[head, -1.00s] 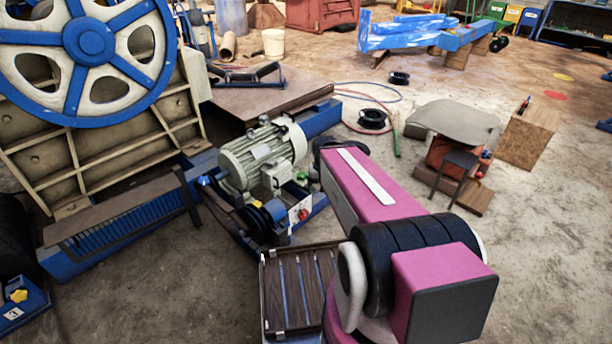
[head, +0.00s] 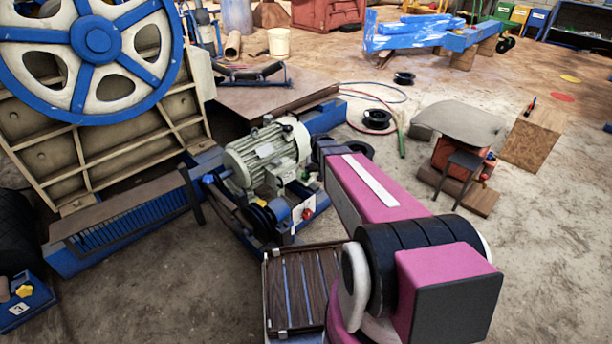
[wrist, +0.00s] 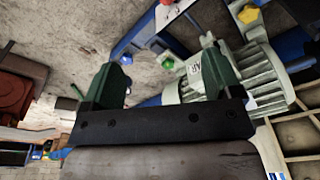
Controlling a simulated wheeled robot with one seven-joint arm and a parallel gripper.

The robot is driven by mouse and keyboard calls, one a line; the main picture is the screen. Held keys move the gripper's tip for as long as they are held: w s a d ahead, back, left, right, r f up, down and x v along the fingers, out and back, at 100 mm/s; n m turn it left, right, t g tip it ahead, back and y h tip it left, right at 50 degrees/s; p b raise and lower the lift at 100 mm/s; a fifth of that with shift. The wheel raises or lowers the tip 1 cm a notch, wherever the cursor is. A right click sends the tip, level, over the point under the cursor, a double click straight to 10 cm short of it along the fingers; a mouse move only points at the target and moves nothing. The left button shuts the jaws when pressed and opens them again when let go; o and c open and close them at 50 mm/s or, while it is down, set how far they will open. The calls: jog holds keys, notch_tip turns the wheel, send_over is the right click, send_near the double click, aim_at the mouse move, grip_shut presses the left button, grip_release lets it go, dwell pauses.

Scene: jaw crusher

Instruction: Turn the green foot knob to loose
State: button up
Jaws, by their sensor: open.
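The green foot knob (wrist: 168,61) shows in the wrist view between my two finger tips, beside the motor's foot. In the head view it is a small green spot (head: 306,175) at the right side of the grey-green motor (head: 268,152). My gripper (wrist: 160,60) is open and empty, with its dark green fingers apart on either side of the knob in the picture. I cannot tell how far the tips are from the knob. In the head view my pink arm reaches toward the motor and its gripper end is mostly hidden.
A blue knob (wrist: 127,58) shows close to my left finger. A yellow knob (wrist: 248,14) and a red one (wrist: 167,2) lie farther up in the wrist view. The blue motor frame (wrist: 150,32) surrounds the area. A slatted dark platform (head: 303,290) stands in front of the motor.

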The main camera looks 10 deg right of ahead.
jog(key=w+f+t, duration=0.1)
jog(key=w+f, duration=0.6)
jog(key=w, duration=0.4)
jog(key=w+f+n+t, duration=0.1)
jog(key=w+f, duration=0.6)
jog(key=w, duration=0.3)
jog(key=w+f+t, duration=0.1)
jog(key=w+f, duration=0.5)
jog(key=w, duration=0.5)
jog(key=x, duration=1.1)
jog(key=shift+s+d+f, duration=0.1)
jog(key=shift+s+d, duration=0.05)
jog(key=shift+s, duration=0.05)
jog(key=c, duration=0.9)
